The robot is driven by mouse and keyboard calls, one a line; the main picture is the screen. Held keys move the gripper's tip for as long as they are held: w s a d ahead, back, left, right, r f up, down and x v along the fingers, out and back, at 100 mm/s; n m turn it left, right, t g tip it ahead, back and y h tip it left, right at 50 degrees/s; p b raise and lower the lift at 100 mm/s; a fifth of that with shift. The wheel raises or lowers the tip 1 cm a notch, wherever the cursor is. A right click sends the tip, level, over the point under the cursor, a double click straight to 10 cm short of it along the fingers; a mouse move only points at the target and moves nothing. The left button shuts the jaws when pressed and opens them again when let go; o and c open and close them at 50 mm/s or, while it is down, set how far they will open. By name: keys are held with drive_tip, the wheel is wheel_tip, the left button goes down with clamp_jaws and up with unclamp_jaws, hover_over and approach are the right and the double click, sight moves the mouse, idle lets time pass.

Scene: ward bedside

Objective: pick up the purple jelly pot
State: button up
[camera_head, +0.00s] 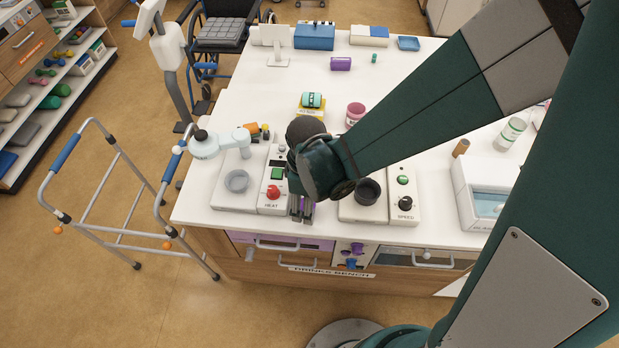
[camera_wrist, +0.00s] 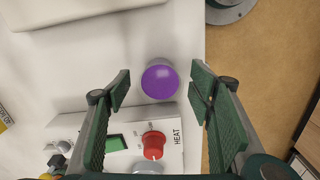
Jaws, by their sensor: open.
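The purple jelly pot (camera_wrist: 160,81) stands on the white counter in the wrist view, its round purple top facing my camera. It is just beyond the edge of the HEAT unit (camera_wrist: 153,145). My gripper (camera_wrist: 161,92) is open, with one finger to each side of the pot in the picture and a visible gap on both sides. In the head view my gripper (camera_head: 301,211) points down at the counter's front edge, between the two appliances. Only a purple sliver shows between the fingers there; my wrist and fingers hide the rest.
The HEAT unit (camera_head: 273,190) is close left of my gripper, and the SPEED unit (camera_head: 404,200) close right. A pink-purple cup (camera_head: 355,114) and a purple cylinder (camera_head: 341,64) are farther back.

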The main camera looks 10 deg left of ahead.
drive_tip(key=c, duration=1)
drive_tip(key=shift+r, duration=0.1)
drive_tip(key=shift+r+p, duration=0.7)
drive_tip(key=shift+r, duration=4.2)
